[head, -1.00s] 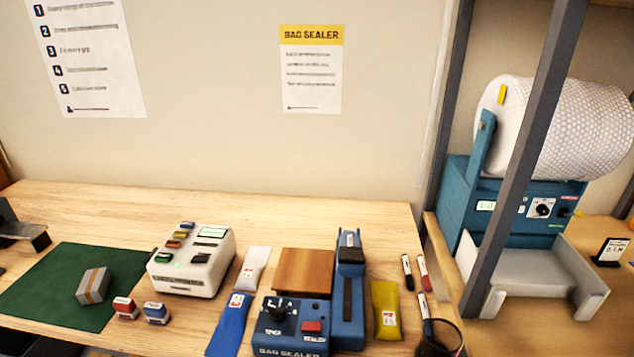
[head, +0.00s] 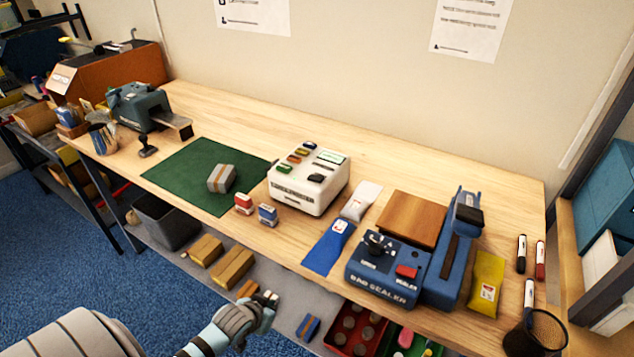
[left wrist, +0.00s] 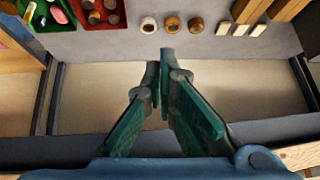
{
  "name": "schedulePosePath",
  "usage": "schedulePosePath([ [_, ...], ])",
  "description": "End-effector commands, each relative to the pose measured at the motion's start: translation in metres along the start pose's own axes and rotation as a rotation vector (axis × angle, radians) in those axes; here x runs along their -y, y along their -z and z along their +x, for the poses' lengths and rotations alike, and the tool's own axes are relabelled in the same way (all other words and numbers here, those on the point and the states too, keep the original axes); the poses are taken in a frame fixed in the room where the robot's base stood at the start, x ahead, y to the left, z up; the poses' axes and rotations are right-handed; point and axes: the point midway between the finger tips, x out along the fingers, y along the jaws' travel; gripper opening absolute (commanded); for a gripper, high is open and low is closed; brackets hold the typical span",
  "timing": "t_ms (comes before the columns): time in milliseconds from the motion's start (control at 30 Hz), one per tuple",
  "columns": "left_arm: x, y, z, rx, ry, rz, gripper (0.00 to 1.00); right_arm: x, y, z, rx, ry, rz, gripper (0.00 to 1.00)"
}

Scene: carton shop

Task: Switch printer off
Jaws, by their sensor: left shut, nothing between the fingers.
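The printer (head: 301,193), a white box with a sloped top, stands on the wooden table near the middle of the head view. My left gripper (head: 268,303) is below and in front of the table edge, well apart from the printer. In the left wrist view the left gripper (left wrist: 163,68) is shut and empty, over the lower shelf. My right gripper is not in view.
A green mat (head: 190,172) with a small box lies left of the printer. Two stamps (head: 267,214) stand at its front. A blue bag sealer (head: 385,270) stands right. The lower shelf holds cartons (head: 232,268) and a red tray (head: 352,332). The table behind the printer is clear.

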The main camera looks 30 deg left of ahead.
Motion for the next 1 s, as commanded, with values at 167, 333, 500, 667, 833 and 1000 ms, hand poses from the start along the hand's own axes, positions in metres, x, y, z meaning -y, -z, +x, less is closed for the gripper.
schedulePosePath([
  [167,-0.019,0.106,-0.072,-0.185,-0.063,0.019,0.00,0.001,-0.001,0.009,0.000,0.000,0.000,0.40],
  [333,0.014,0.217,-0.098,-0.433,-0.104,-0.057,0.00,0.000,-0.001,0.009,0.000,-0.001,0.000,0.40],
  [500,0.034,0.301,-0.143,-0.628,-0.172,-0.114,0.00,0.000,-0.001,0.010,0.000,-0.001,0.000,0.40],
  [667,0.040,0.329,-0.163,-0.696,-0.205,-0.136,0.00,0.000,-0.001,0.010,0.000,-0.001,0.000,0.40],
  [833,0.040,0.331,-0.165,-0.701,-0.208,-0.139,0.00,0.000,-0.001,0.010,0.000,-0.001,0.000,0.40],
  [1000,0.040,0.331,-0.164,-0.700,-0.207,-0.139,0.00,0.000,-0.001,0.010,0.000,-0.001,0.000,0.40],
])
